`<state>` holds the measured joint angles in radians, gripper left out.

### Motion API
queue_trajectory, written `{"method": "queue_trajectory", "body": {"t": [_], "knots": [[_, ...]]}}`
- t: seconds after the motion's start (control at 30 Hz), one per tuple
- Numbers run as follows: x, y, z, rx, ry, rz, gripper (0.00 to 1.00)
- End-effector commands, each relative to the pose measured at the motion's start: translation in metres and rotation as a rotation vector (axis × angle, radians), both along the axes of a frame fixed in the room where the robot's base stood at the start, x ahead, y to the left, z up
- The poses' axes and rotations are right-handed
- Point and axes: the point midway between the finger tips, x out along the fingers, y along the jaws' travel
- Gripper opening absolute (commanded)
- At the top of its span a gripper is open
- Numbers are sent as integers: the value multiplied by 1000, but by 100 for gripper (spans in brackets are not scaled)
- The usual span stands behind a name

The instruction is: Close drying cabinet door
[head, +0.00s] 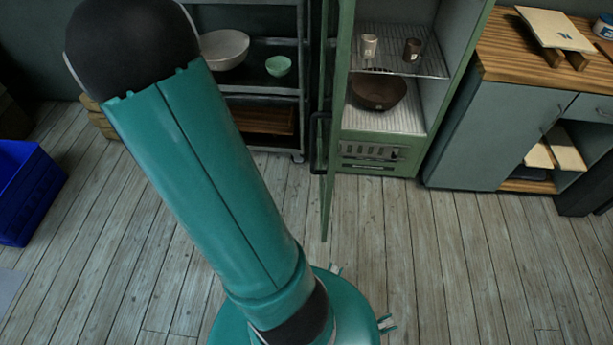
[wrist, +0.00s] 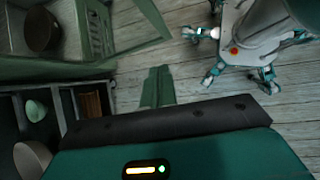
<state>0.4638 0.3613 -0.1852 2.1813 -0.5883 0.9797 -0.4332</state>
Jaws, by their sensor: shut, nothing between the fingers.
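The drying cabinet (head: 375,152) is a tall green cabinet in the head view, with its front open. Its narrow green door (head: 328,190) stands swung out toward me, seen nearly edge-on, with a dark handle (head: 317,145) on its left side. Inside are two small cups and a brown bowl (head: 378,92). In the wrist view the cabinet (wrist: 97,25) is at upper left. My gripper (wrist: 158,69) shows there with its two green fingers together and empty. They point toward the cabinet side; whether they touch the door I cannot tell. The head view does not show my gripper.
A dark shelf rack (head: 262,98) with bowls stands left of the cabinet. A grey wood-topped counter (head: 480,130) stands to its right. A blue crate (head: 25,190) is at far left. The plank floor (head: 450,260) before the cabinet and counter is clear.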

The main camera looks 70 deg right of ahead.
Motion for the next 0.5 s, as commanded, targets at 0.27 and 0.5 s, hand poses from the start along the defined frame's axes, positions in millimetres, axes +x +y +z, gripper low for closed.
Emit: {"method": "queue_trajectory", "body": {"t": [0.27,0.5], "knots": [[-56,-50,-57,69,238,38,0],[-71,-57,-70,81,267,46,0]]}}
